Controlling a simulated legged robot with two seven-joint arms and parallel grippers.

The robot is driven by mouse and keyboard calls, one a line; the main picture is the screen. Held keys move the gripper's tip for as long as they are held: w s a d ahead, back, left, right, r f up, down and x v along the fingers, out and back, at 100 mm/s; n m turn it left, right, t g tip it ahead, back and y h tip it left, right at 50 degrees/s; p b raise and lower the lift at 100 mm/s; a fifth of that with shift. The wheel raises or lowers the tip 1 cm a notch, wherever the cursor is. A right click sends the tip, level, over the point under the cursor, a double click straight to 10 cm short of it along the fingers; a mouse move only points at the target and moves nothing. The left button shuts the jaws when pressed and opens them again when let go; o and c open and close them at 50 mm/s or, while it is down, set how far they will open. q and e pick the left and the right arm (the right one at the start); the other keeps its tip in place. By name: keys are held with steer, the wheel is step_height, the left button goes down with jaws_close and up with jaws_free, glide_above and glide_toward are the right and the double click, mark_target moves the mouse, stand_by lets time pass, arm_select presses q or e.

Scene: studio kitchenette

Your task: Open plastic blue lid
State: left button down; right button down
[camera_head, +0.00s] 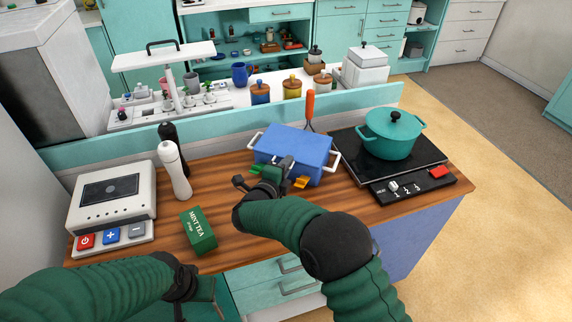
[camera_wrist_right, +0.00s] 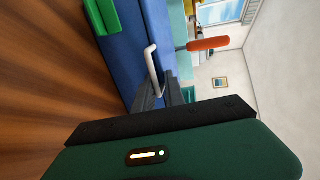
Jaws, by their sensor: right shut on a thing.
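In the right wrist view my right gripper's fingers (camera_wrist_right: 160,94) are shut at a thin white handle (camera_wrist_right: 151,60) against the blue box (camera_wrist_right: 130,45). A bright green clip (camera_wrist_right: 100,15) shows beside it. My left gripper (camera_head: 190,287) is low at the left, away from the box; its jaws are unclear.
A teal pot (camera_head: 392,135) stands on the black hob (camera_head: 435,153) to the right. A green mint tea box (camera_head: 197,230), a white mill (camera_head: 174,170) and a white appliance (camera_head: 112,195) are to the left. An orange-handled utensil (camera_head: 310,105) stands behind the box.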

steer(key=shift+s+d+f, duration=0.1)
steer(key=shift+d+f, duration=0.1)
